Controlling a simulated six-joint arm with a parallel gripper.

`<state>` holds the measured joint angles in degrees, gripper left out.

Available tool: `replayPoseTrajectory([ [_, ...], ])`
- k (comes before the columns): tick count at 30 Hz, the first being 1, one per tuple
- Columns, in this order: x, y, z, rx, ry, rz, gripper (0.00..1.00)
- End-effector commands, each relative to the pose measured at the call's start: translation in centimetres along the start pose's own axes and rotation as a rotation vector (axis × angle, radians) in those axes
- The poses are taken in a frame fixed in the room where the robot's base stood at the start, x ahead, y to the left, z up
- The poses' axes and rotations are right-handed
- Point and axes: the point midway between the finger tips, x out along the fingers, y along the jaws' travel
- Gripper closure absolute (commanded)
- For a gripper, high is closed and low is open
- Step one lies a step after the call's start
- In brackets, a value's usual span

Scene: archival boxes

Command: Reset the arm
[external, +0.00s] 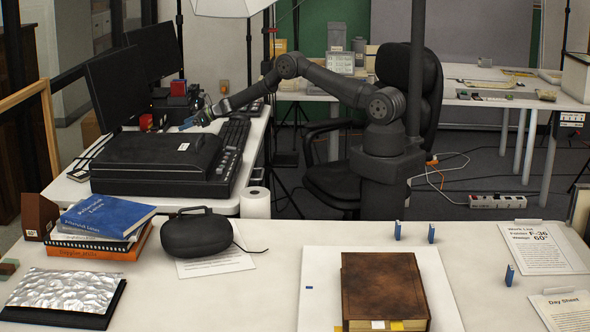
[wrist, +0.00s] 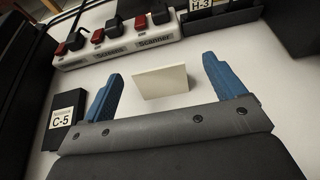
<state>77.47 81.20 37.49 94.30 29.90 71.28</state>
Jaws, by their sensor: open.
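My arm stretches left from its base to the side desk in the external view. My gripper (external: 190,123), with blue fingers, is low there, behind the large black machine (external: 155,160). In the wrist view, my gripper (wrist: 162,72) is open, with its two blue fingers wide apart. A small cream card or block (wrist: 161,82) is seen between the fingers, with a visible gap to each. I cannot tell how far below or beyond the fingertips it is. Nothing is held.
In the wrist view, a power strip (wrist: 120,48) with several plugs lies ahead, and a black box marked C-5 (wrist: 64,120) is at left. A black case marked H-3 (wrist: 203,20) is at upper right.

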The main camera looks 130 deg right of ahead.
Motion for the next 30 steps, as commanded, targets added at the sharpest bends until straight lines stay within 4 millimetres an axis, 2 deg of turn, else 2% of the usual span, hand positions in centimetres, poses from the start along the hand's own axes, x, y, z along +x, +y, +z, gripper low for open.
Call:
replayPoseTrajectory([
  [1, -1.0, -0.8, 0.2, 0.003, 0.000, -0.005, 0.12],
  [18, -10.8, -6.3, 2.5, 0.001, -0.001, -0.003, 0.12],
  [21, -9.6, -3.6, 3.0, -0.009, 0.001, 0.025, 0.12],
  [30, -8.1, 2.0, 4.4, -0.032, 0.000, 0.080, 0.12],
])
